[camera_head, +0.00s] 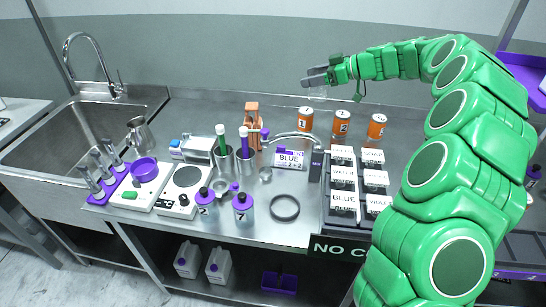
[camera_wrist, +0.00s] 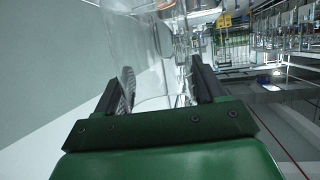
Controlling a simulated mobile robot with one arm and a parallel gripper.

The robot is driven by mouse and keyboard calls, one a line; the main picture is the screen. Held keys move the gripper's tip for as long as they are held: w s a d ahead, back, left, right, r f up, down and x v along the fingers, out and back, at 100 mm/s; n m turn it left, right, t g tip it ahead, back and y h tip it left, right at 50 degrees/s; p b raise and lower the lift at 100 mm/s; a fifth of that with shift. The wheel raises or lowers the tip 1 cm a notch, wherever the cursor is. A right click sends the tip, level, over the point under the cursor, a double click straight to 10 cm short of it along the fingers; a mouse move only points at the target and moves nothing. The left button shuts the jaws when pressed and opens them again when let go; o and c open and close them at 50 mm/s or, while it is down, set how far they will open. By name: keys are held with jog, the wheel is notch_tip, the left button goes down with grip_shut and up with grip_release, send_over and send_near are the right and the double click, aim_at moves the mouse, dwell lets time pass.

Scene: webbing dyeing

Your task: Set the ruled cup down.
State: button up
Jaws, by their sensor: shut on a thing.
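My gripper (camera_head: 315,79) is raised over the back of the steel counter (camera_head: 385,128), in front of the wall, behind the orange cans. In the wrist view my gripper (camera_wrist: 165,82) has its two dark fingers on either side of a clear, see-through cup (camera_wrist: 145,40), and it is shut on it. The cup fills much of the upper middle of that view, and the room shows through it. I cannot make out its ruled marks. In the head view the cup is too faint to tell its outline.
Several orange cans, the first labelled 1 (camera_head: 306,119), stand below my gripper. A BLUE sign (camera_head: 290,159), a dark ring (camera_head: 285,207), a hotplate (camera_head: 188,177) and a rack of labelled boxes (camera_head: 328,212) occupy the counter. Bare steel shows between the ring and the rack.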

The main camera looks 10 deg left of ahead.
jog(key=shift+s+d+r+n+g, duration=0.15)
jog(key=shift+d+n+g, duration=0.5)
jog(key=shift+d, duration=0.75)
jog(key=shift+s+d+n+g, duration=0.1)
jog(key=shift+d+n+g, duration=0.35)
jog(key=shift+d, duration=0.55)
notch_tip(320, 180, down, 24)
jog(key=shift+r, duration=0.25)
jog(key=shift+f, duration=0.1)
jog(key=o, duration=1.1)
